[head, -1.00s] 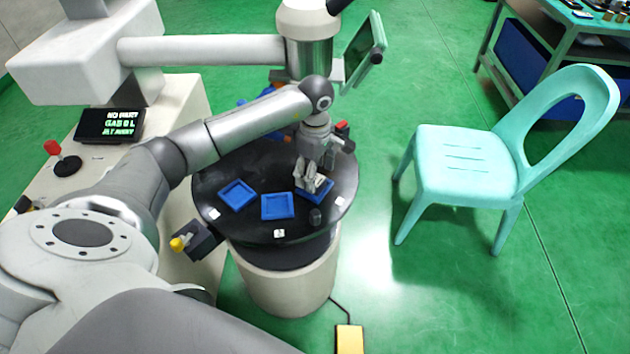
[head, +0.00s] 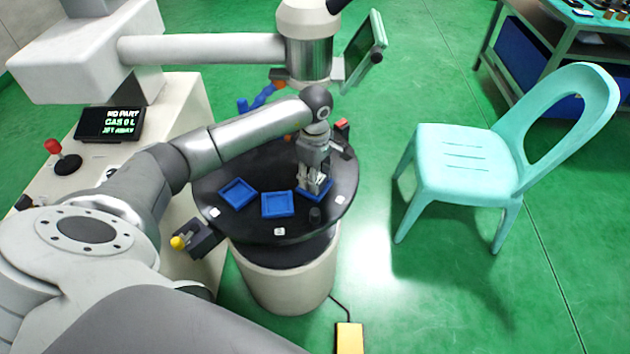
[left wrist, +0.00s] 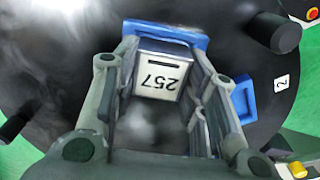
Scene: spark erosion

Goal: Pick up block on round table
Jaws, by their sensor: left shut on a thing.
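In the head view my left gripper (head: 314,187) points down over a blue tray (head: 328,192) on the black round table (head: 245,227). The left gripper is shut on the block, which is at or just above this tray; I cannot tell if it touches. The fingers mostly hide the block in the head view. My right gripper is not in view.
Two more blue trays (head: 237,193) (head: 277,205) lie left of the gripper. A small dark knob (head: 315,215) stands in front of it. A lamp-like machine column (head: 305,55) with a screen is behind. A mint chair (head: 465,160) stands at right.

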